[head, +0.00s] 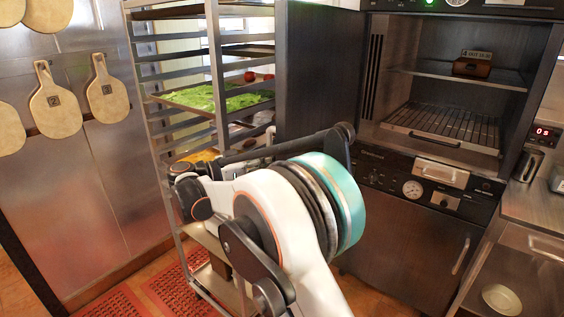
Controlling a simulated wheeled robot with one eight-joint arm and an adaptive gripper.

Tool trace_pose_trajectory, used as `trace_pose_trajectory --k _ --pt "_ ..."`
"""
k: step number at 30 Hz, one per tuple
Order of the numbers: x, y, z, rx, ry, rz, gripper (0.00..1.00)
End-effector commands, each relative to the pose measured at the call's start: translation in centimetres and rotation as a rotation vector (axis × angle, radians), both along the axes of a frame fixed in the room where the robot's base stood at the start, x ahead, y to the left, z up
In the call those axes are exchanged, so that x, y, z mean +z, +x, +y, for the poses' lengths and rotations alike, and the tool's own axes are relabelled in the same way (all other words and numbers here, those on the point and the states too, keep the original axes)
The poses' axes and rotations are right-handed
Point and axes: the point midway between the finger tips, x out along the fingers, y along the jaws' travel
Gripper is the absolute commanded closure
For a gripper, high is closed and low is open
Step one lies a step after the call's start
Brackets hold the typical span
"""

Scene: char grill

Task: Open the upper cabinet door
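The upper cabinet is the dark metal upper compartment (372,75) of the grill unit at the right, and its interior is exposed. A dark panel (318,70) at its left side looks like its door, swung out to the left. My arm crosses the middle of the view, in front of the panel's lower part. The end of my arm, with my gripper (190,190), lies at the left in front of the rack. Its fingers cannot be made out, and whether it touches the door is hidden.
A tall metal tray rack (139,95) stands left of the panel, close to my arm. Paddles (55,105) hang on the left wall. A lower cabinet door (405,240) is shut. A steel counter (535,205) stands at the right. Red mats (112,303) lie on the floor.

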Motion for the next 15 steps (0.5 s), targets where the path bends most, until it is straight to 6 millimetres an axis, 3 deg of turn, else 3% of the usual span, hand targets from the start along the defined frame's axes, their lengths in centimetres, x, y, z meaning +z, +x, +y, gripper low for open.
trace_pose_trajectory --k 3,15 --pt "-0.03 0.00 0.85 -0.004 0.000 0.001 1.00" --pt "0.02 0.15 1.03 -0.007 0.000 0.000 1.00"
